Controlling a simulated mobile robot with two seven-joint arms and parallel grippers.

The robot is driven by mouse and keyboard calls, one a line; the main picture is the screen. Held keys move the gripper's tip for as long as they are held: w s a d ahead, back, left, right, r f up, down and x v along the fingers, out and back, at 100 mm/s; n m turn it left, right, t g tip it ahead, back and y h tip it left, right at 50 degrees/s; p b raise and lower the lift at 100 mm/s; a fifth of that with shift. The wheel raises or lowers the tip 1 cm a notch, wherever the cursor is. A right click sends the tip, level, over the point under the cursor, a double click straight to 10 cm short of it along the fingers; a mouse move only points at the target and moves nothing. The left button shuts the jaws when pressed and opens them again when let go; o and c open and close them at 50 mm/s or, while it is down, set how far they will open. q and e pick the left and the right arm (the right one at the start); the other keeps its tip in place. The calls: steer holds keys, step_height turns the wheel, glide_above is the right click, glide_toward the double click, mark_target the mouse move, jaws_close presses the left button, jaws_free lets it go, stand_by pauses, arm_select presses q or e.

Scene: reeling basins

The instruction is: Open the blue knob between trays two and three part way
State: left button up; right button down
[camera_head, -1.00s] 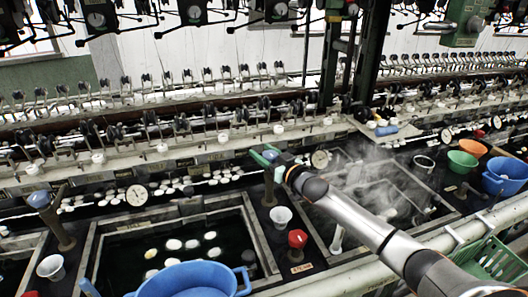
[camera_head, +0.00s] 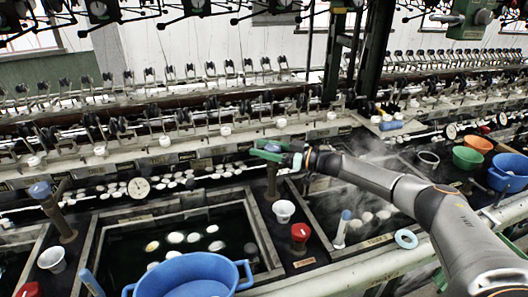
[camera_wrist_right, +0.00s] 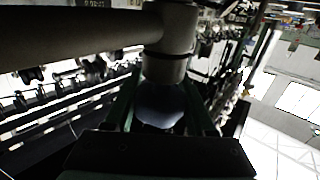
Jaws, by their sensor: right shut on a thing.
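The blue knob (camera_head: 270,148) tops a dark post (camera_head: 272,183) between two dark water trays. My right gripper (camera_head: 266,152) has its green fingers on either side of the knob and is shut on it. In the right wrist view the blue knob (camera_wrist_right: 160,104) shows between the two green fingers, partly hidden by the gripper body. The tray on the left (camera_head: 262,236) holds pale cocoons in dark water. The steaming tray on the right (camera_head: 318,232) is partly covered by my right arm. My left gripper is not in view.
A red knob (camera_head: 300,232) and a white cup (camera_head: 284,209) stand close in front of the post. A blue basin (camera_head: 195,275) is at the front. Another blue knob (camera_head: 40,190) stands far left. Reeling machinery runs behind; green, orange and blue bowls stand right.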

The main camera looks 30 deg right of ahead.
steer(key=shift+s+n+g+y+b, duration=0.1)
steer(key=shift+n+g+y+b, duration=0.4)
steer(key=shift+y, duration=0.1)
steer(key=shift+c, duration=1.2)
jaws_free()
steer(key=shift+a, duration=0.1)
steer(key=v, duration=1.2)
steer(key=shift+s+d+b, duration=0.15)
steer(key=shift+d+b, duration=0.05)
steer(key=shift+b, duration=0.2)
